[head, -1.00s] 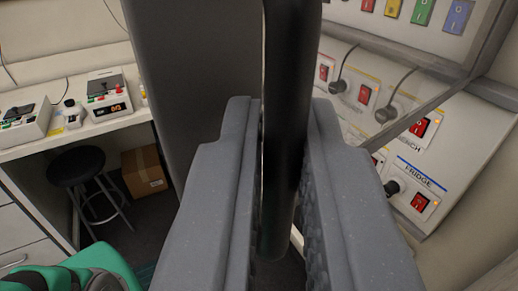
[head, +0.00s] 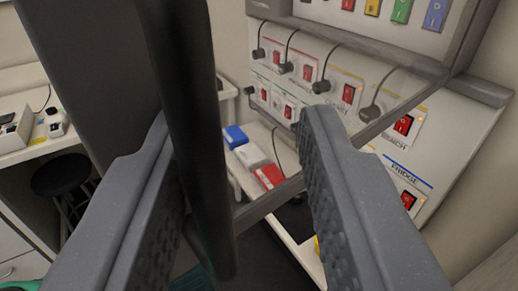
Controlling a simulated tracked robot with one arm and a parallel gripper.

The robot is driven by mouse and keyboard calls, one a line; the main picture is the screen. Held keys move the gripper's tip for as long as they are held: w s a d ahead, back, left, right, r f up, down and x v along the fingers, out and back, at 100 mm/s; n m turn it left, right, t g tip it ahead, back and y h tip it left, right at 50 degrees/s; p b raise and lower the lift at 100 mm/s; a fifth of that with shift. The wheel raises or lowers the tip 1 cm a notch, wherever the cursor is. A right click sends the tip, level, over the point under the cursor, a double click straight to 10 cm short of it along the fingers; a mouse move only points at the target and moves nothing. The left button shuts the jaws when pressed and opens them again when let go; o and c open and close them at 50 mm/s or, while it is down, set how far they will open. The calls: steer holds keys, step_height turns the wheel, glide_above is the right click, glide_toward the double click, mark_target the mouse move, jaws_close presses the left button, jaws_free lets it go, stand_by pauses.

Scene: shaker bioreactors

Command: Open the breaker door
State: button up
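The breaker door shows as a see-through pane with a grey lower frame (head: 375,125) that slants from the panel at upper right down towards the handle. It stands out from the panel at an angle. A thick black upright handle bar (head: 195,130) is between the fingers of my gripper (head: 238,125). My gripper is open, with a wide gap between the bar and the right finger. The bar overlaps the left finger in the picture; I cannot tell if they touch. The top of the bar is out of view.
The breaker panel (head: 465,120) has red switches, plugs and a FRIDGE label. A dark grey upright surface (head: 85,60) fills the left. Behind are a stool (head: 65,175) and a bench with devices (head: 12,130). Blue, white and red boxes (head: 268,177) lie beyond the pane.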

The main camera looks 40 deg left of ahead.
steer(key=shift+s, duration=0.1)
steer(key=shift+s+d+r+p, duration=0.15)
steer(key=shift+s+d+p, duration=0.3)
steer(key=shift+s+p, duration=0.1)
steer(key=p+v, duration=0.5)
steer(key=p, duration=0.3)
steer(key=shift+s+d, duration=0.1)
steer(key=shift+d, duration=0.3)
steer(key=shift+s, duration=0.1)
